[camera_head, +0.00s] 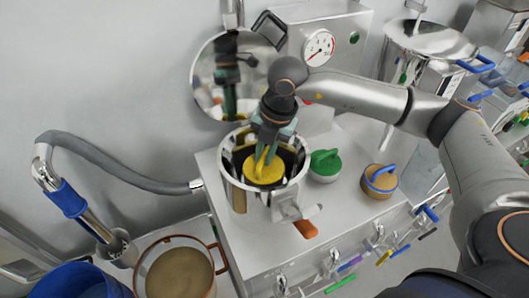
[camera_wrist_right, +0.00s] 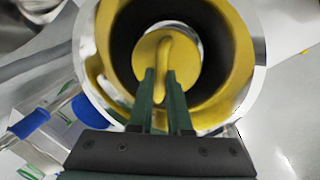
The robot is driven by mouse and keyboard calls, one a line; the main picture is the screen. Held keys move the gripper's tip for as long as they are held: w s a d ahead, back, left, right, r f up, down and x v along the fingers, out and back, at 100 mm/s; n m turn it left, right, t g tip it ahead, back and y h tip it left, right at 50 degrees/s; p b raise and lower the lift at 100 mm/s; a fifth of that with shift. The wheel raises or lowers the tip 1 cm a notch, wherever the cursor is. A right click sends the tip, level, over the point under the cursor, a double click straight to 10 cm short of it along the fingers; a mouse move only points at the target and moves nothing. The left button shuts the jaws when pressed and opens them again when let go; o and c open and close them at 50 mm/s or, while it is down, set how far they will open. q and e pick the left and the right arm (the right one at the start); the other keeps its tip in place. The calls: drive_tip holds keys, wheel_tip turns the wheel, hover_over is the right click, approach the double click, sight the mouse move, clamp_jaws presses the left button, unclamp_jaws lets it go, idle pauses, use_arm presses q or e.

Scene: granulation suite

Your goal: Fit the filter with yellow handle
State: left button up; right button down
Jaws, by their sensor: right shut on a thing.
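The filter with the yellow handle (camera_head: 264,170) is a round yellow piece inside the open mouth of the metal housing (camera_head: 232,183). My right gripper (camera_head: 266,147) reaches down into the housing from above and is shut on the filter's handle. In the right wrist view the yellow filter (camera_wrist_right: 166,62) lies within the round opening, with the green fingers of my right gripper (camera_wrist_right: 160,82) at its raised handle. How deep it sits, and whether it touches the bottom, I cannot tell. My left gripper is not in view.
A green-handled filter (camera_head: 325,165) and a blue-handled tan filter (camera_head: 378,181) stand on the bench top to the right of the housing. A round metal lid (camera_head: 209,86) stands open behind it. A pressure gauge (camera_head: 319,47) is at the back. A tan-filled pot (camera_head: 180,272) is at lower left.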

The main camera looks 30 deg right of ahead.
sight(274, 171)
drive_tip(key=c, duration=0.8)
unclamp_jaws()
drive_tip(key=r, duration=0.4)
drive_tip(key=s+d+r, duration=0.1)
drive_tip(key=r, duration=0.3)
drive_tip(key=s+r, duration=0.1)
drive_tip(key=r, duration=0.3)
drive_tip(key=shift+d+r+b, duration=0.2)
drive_tip(key=shift+d+b, duration=0.1)
drive_tip(key=shift+b, duration=0.1)
drive_tip(key=shift+f, duration=0.1)
